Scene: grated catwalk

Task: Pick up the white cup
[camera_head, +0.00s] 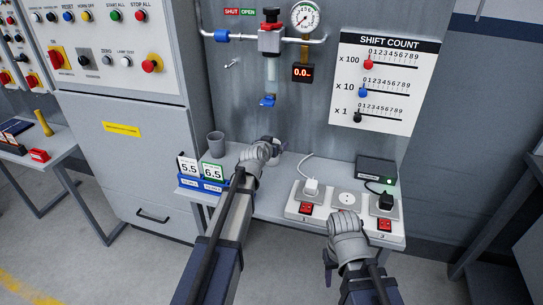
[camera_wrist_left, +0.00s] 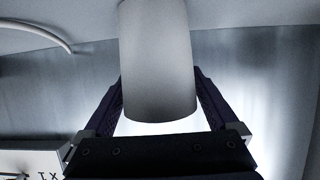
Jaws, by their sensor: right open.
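The white cup (camera_wrist_left: 158,60) fills the middle of the left wrist view, between the two dark fingers of my left gripper (camera_wrist_left: 159,85). The fingers lie close along both its sides; I cannot tell whether they press on it. In the head view my left gripper (camera_head: 270,147) is over the back of the bench and mostly hides the cup. My right gripper (camera_head: 346,222) is open at the bench's front edge, near the power strip; no cup is near it.
A grey cup (camera_head: 216,145) stands left of my left gripper, behind number cards in a blue holder (camera_head: 203,186). A power strip (camera_head: 320,212) with plugs and a dark box (camera_head: 376,169) take up the bench's right side. A valve and gauge (camera_head: 304,17) hang on the wall behind.

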